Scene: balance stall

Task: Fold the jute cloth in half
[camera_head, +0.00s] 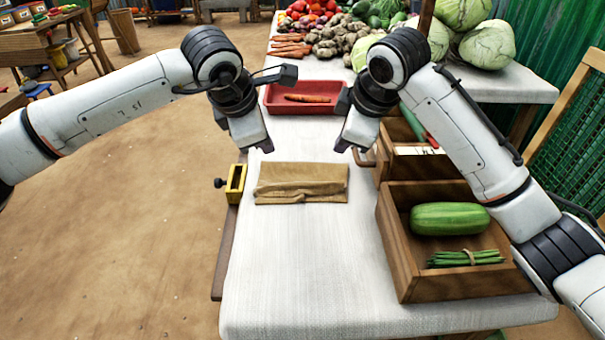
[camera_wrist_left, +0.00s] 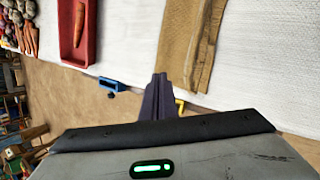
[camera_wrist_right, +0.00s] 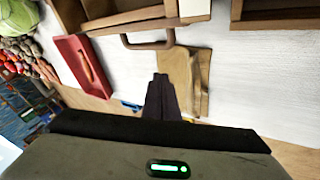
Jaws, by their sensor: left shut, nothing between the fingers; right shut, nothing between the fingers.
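The brown jute cloth (camera_head: 301,183) lies flat on the white-covered table as a wide, short strip, with a layer edge showing along its near side. It also shows in the left wrist view (camera_wrist_left: 191,40) and in the right wrist view (camera_wrist_right: 183,75). My left gripper (camera_head: 267,147) is shut and empty, above and beyond the cloth's far left corner. My right gripper (camera_head: 349,147) is shut and empty, above and beyond the cloth's far right corner. Both grippers appear apart from the cloth.
A red tray (camera_head: 272,108) with carrots is behind the cloth. A wooden crate (camera_head: 393,240) with a green gourd (camera_head: 449,219) and bundled green beans (camera_head: 465,258) stands at right. A yellow block-like fixture (camera_head: 236,184) sits at the table's left edge. The near table cover (camera_head: 300,270) is clear.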

